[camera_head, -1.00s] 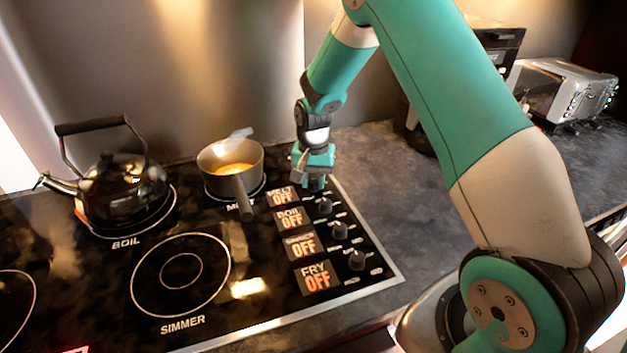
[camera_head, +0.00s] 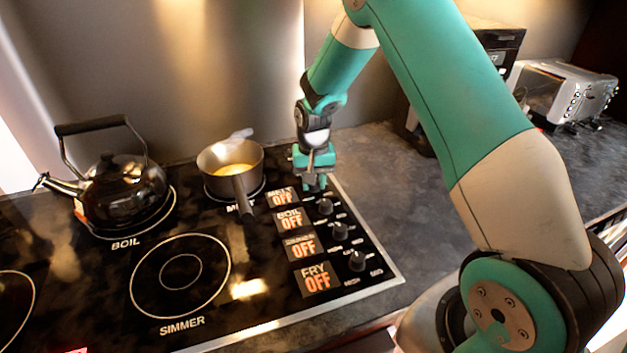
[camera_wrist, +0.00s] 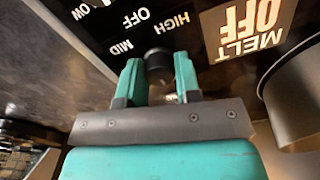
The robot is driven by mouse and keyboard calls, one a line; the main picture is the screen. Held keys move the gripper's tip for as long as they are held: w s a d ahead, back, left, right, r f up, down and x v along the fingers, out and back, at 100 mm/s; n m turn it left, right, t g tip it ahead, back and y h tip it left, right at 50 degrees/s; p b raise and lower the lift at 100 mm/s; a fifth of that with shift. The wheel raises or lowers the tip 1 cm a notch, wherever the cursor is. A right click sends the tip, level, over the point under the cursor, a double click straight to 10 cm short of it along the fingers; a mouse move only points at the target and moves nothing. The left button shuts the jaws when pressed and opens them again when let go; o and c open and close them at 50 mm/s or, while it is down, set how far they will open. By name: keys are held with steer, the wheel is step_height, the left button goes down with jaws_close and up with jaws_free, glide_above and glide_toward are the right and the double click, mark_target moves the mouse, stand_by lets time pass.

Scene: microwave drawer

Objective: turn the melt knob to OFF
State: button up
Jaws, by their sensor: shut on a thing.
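The melt knob (camera_wrist: 158,62) is a small black knob between the fingertips of my gripper (camera_wrist: 160,78) in the wrist view. My gripper is shut on it. In the head view my gripper (camera_head: 314,183) points down at the top of the knob row, and it hides the melt knob there. The MELT display (camera_head: 282,197) reads OFF, and the wrist view shows the same orange OFF on the melt display (camera_wrist: 245,28). White OFF, HIGH and MID labels surround the knob in the wrist view.
A saucepan (camera_head: 216,160) with yellow contents stands on the melt burner, left of my gripper. A black kettle (camera_head: 125,195) stands on the boil burner. Several other knobs run below my gripper, including the boil knob (camera_head: 325,206). A toaster (camera_head: 565,95) stands at the back right.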

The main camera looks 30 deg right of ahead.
steer(key=o, duration=0.9)
step_height(320, 180, up, 18)
steer(key=shift+f+b, duration=0.25)
steer(key=shift+b, duration=0.9)
steer(key=s+a+n+y, duration=0.1)
steer(key=s+a+n, duration=0.3)
steer(key=s, duration=0.6)
steer(key=s+a+r+n+y, duration=0.1)
steer(key=s+a+n, duration=0.3)
steer(key=s+a, duration=0.4)
steer(key=s+a+r+n+y, duration=0.1)
steer(key=s+a+n, duration=0.3)
steer(key=s, duration=0.7)
steer(key=shift+s+a+r+y, duration=0.1)
steer(key=shift+s+a+y, duration=0.15)
steer(key=shift+a, duration=0.45)
steer(key=shift+s+a+r+y, duration=0.1)
steer(key=shift+a+y, duration=0.25)
steer(key=shift+a, duration=0.3)
